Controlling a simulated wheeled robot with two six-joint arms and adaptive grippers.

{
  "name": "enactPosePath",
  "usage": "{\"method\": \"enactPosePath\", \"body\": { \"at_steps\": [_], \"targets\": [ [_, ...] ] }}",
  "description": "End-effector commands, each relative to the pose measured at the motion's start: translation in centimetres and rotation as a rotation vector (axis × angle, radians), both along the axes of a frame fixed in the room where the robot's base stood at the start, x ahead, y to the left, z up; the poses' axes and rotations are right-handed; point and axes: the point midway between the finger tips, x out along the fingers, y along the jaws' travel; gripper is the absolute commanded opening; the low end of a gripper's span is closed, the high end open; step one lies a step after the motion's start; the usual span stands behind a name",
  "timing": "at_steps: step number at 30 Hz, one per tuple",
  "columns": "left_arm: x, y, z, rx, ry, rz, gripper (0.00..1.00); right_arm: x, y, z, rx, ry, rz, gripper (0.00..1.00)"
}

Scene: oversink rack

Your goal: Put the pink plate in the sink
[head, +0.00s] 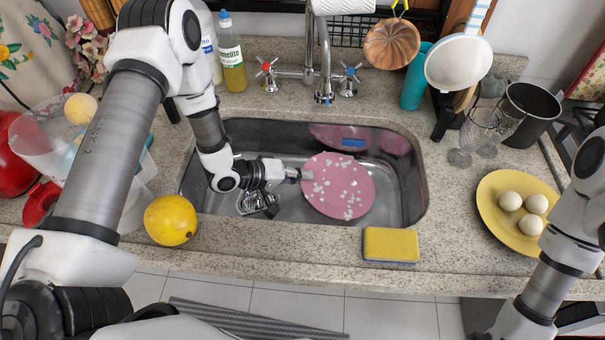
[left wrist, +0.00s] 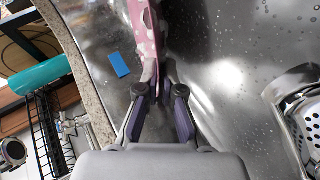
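The pink plate (head: 338,186) with white spots is inside the metal sink (head: 408,172), toward the right of the basin. My left gripper (head: 301,175) reaches into the sink from the left and meets the plate's left rim. In the left wrist view the plate (left wrist: 146,38) is nearly edge-on, with its rim between the two fingertips of the left gripper (left wrist: 160,98). The fingers are drawn in and look shut on the rim. I cannot tell whether the plate touches the basin floor. My right gripper is out of view.
The faucet (head: 325,60) stands behind the sink. A yellow sponge (head: 391,245) and a yellow fruit (head: 171,220) lie on the front counter. A yellow plate (head: 494,208) with white balls is at right. Glasses (head: 478,127) stand behind it.

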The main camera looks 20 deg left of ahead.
Motion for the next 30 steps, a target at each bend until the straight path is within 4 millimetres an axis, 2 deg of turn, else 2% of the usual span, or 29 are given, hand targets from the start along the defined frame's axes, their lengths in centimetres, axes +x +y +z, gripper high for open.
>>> {"method": "enactPosePath", "body": {
  "at_steps": [5, 8, 18, 30],
  "targets": [
    [0.0, 0.0, -0.2, -0.001, -0.001, 0.001, 0.00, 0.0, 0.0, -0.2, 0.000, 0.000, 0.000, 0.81],
    [0.0, 0.0, -0.2, 0.001, 0.001, 0.000, 0.31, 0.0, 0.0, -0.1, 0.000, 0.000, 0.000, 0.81],
    [0.0, 0.1, 0.2, 0.000, 0.000, 0.001, 0.31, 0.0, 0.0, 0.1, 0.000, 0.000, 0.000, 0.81],
    [-3.8, 4.5, 3.3, -0.002, 0.001, 0.005, 0.31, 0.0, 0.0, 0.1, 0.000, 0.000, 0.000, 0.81]
  ]
}}
